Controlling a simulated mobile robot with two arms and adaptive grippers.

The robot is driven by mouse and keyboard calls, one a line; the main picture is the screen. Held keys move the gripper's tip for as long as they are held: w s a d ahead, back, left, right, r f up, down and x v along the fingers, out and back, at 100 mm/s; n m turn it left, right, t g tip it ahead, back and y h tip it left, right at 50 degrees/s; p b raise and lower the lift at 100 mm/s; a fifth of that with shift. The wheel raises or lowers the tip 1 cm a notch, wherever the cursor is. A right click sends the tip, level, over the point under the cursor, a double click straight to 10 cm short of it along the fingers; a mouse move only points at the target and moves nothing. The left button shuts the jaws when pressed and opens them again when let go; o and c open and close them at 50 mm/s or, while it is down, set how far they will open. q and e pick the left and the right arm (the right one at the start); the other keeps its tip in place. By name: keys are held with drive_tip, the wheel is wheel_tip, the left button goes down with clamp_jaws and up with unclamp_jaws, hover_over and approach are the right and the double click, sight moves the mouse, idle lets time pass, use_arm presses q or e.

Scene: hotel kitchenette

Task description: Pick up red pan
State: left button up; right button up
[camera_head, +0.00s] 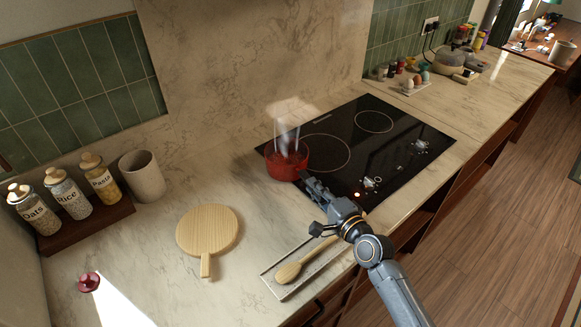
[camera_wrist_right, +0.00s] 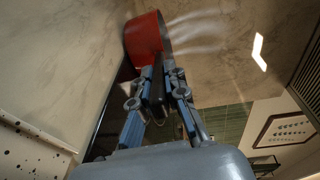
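The red pan (camera_head: 287,166) is at the left end of the black cooktop (camera_head: 390,150), with steam rising from it. I cannot tell whether it rests on the glass or is slightly raised. My right gripper (camera_head: 308,184) is at the near side of the pan, where its handle is mostly hidden. In the right wrist view the pan (camera_wrist_right: 146,38) is just beyond the fingertips. Its dark handle lies between the fingers of the right gripper (camera_wrist_right: 158,80), which look closed on it. My left gripper is not in view.
A red lid (camera_head: 89,282) and a round wooden board (camera_head: 207,230) lie on the counter. A wooden spoon (camera_head: 290,272) lies on a tray near the front edge, beside my right arm. Labelled jars (camera_head: 67,193) and a cup (camera_head: 143,176) stand at left.

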clamp_jaws()
drive_tip(key=shift+w+r, duration=0.1)
drive_tip(key=shift+r, duration=0.1)
drive_tip(key=shift+r, duration=0.1)
